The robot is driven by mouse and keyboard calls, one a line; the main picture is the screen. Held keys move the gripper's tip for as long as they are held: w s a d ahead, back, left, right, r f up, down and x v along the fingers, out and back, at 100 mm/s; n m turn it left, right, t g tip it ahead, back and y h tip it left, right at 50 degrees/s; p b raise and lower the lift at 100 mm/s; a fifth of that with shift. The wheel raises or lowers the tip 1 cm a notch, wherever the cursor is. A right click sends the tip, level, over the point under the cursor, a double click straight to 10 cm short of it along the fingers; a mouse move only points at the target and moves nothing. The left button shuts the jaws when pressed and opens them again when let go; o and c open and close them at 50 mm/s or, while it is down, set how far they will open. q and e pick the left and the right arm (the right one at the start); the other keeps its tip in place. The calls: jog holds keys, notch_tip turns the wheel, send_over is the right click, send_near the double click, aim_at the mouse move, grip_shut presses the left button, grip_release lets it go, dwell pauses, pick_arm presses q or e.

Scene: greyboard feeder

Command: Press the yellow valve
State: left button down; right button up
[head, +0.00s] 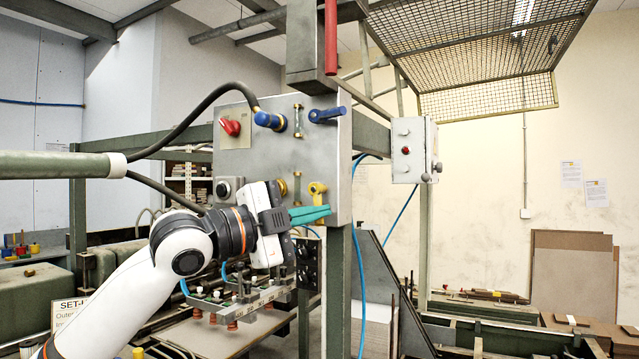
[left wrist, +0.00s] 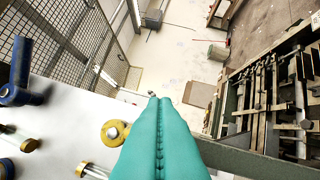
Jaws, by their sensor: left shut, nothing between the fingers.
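The yellow valve (head: 317,188) is on the lower right of the grey metal panel (head: 270,160), near its right edge. In the left wrist view a round yellow part (left wrist: 113,133) with a pale centre shows just left of the fingers. My left gripper (head: 312,214) has teal fingers, shut together and empty, just below the yellow valve in the head view. The fingers (left wrist: 160,102) also fill the lower middle of the wrist view and hide part of the panel. I cannot tell whether they touch the valve. My right gripper is not in view.
Blue valves (head: 268,120) and (head: 326,114) and a red knob (head: 230,126) are higher on the panel. A grey box with a red button (head: 405,150) stands to the right. Suction cups on a bar (head: 235,308) hang below my arm. Black hoses curve left of the panel.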

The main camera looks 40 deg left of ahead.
pick_arm(q)
jog(key=shift+a+f, duration=0.15)
jog(key=shift+a, duration=0.3)
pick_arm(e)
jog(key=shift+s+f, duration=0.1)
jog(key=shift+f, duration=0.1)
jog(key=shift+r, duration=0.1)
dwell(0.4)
